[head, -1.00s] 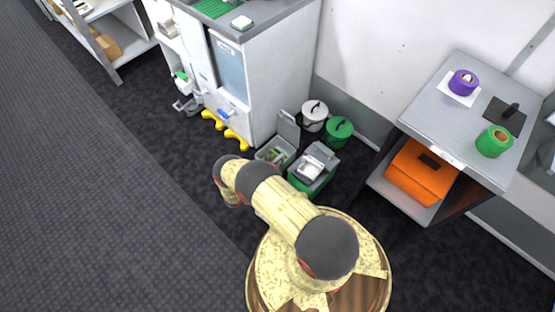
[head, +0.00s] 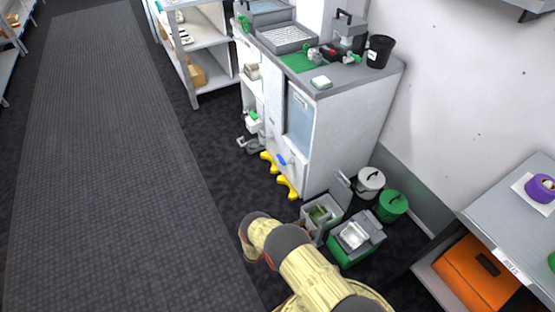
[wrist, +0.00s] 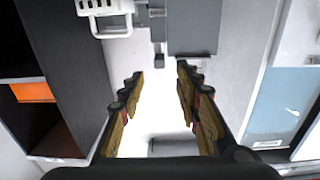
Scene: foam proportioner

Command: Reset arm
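My arm (head: 310,275) shows at the bottom of the head view, cream with dark joints, reaching up and left from my base. My gripper (wrist: 157,78) shows in the wrist view. Its two fingers, dark with yellowish pads, stand wide apart. Only a pale bright surface shows between them, and they hold nothing. I cannot make out the gripper in the head view.
A white cabinet (head: 345,125) with a cluttered grey top stands ahead of my arm. Open grey bin (head: 320,216), green bin (head: 355,240) and lidded pots (head: 392,206) stand on the floor beside it. A shelf table holds an orange box (head: 475,275). The left floor is clear.

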